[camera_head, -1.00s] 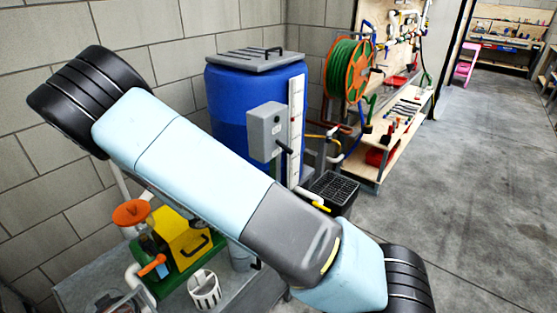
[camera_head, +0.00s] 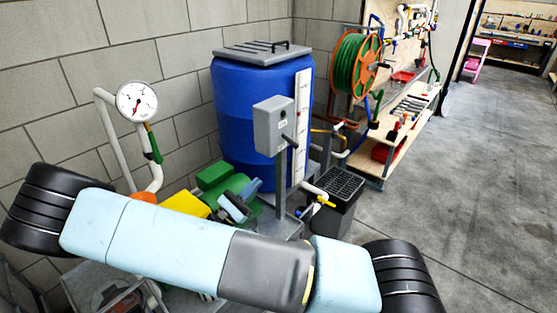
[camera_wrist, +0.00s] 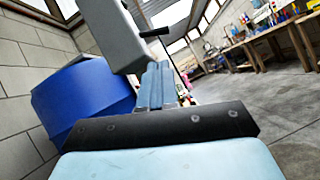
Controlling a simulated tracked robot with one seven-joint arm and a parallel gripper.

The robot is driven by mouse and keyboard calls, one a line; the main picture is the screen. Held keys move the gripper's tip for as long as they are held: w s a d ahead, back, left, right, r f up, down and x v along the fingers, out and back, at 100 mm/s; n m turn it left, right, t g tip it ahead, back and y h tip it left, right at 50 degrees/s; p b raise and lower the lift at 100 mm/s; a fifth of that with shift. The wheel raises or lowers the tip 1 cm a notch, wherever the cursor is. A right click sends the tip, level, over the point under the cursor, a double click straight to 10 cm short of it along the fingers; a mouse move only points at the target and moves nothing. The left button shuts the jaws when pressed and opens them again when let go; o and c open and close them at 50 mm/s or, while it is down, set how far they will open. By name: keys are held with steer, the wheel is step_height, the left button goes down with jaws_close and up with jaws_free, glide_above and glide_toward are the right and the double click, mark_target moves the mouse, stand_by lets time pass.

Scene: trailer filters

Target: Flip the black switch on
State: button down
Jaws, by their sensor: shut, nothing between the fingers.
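The black switch (camera_head: 287,137) is a short dark lever sticking out of the right side of a grey box (camera_head: 268,125) on a post in front of the blue barrel. In the wrist view, the lever (camera_wrist: 153,33) stands out from the grey box (camera_wrist: 108,36), just above my fingertips. My gripper (camera_head: 254,186) is shut and empty, with its blue fingers below the box in the head view. The wrist view shows the fingers (camera_wrist: 158,68) together, pointing up towards the lever. Whether they touch it or the box I cannot tell.
The blue barrel (camera_head: 232,105) stands behind the box. A pressure gauge (camera_head: 137,101) on white pipe is at the left. A green pump (camera_head: 215,178) is partly hidden by my arm. A black crate (camera_head: 340,195) stands at the right, with open floor (camera_head: 460,190) beyond.

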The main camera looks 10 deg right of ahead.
mark_target(290, 141)
steer(key=x, duration=1.4)
steer(key=shift+a+r+t, duration=0.1)
steer(key=shift+a+t, duration=0.2)
steer(key=shift+a, duration=0.05)
